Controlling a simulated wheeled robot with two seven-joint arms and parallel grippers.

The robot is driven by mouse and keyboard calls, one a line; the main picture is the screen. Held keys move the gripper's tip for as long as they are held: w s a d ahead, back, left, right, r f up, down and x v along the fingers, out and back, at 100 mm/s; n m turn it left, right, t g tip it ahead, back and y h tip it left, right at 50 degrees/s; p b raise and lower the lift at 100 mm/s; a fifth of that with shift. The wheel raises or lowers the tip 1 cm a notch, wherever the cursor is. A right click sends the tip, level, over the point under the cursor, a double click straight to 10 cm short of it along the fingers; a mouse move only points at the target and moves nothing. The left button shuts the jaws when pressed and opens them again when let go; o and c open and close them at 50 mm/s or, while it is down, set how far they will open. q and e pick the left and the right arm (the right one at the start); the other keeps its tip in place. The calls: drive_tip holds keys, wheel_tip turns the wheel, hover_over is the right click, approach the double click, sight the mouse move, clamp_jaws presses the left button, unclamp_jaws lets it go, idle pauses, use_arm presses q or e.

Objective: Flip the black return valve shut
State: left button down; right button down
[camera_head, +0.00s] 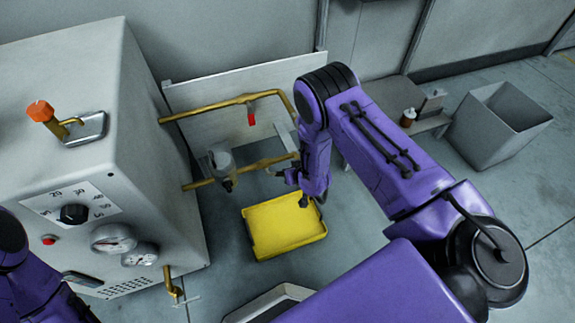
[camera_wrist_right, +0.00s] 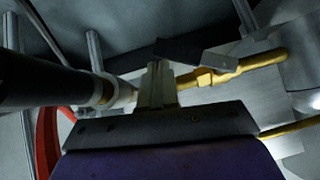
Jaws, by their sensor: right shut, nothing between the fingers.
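The lower brass pipe (camera_head: 268,162) leaves the machine and runs right past a grey cylindrical fitting. My right gripper (camera_head: 278,173) is at the pipe's right part, pointing left, and the black valve handle cannot be made out there. In the right wrist view, a flat black lever (camera_wrist_right: 190,48) lies just beyond the shut, empty fingers of the right gripper (camera_wrist_right: 156,80). The lever is at an angle to the brass pipe (camera_wrist_right: 250,66); whether the fingers touch it I cannot tell. My left gripper is out of view.
A red-handled valve (camera_head: 251,117) sits on the upper brass pipe (camera_head: 215,107). The grey machine (camera_head: 150,150) with dial and gauges stands left. A yellow tray (camera_head: 285,226) lies below the pipes. A low bench (camera_head: 430,124) and grey bin (camera_head: 500,118) stand right.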

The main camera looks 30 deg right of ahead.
drive_tip(key=s+d+r+p, duration=0.4)
drive_tip(key=s+r+p, duration=0.2)
drive_tip(key=s+r, duration=0.2)
drive_tip(key=shift+d+r, duration=0.35)
drive_tip(key=shift+r, duration=0.4)
drive_tip(key=s+a+f+m+g+h, duration=0.1)
drive_tip(key=s+m+g, duration=0.1)
drive_tip(key=s, duration=1)
drive_tip(key=s+a+f+m+g+h, duration=0.1)
drive_tip(key=s+a+m+g+h, duration=0.1)
drive_tip(key=s, duration=0.9)
drive_tip(key=shift+s+a+g, duration=0.25)
drive_tip(key=shift+s+g, duration=0.15)
drive_tip(key=shift+g, duration=0.5)
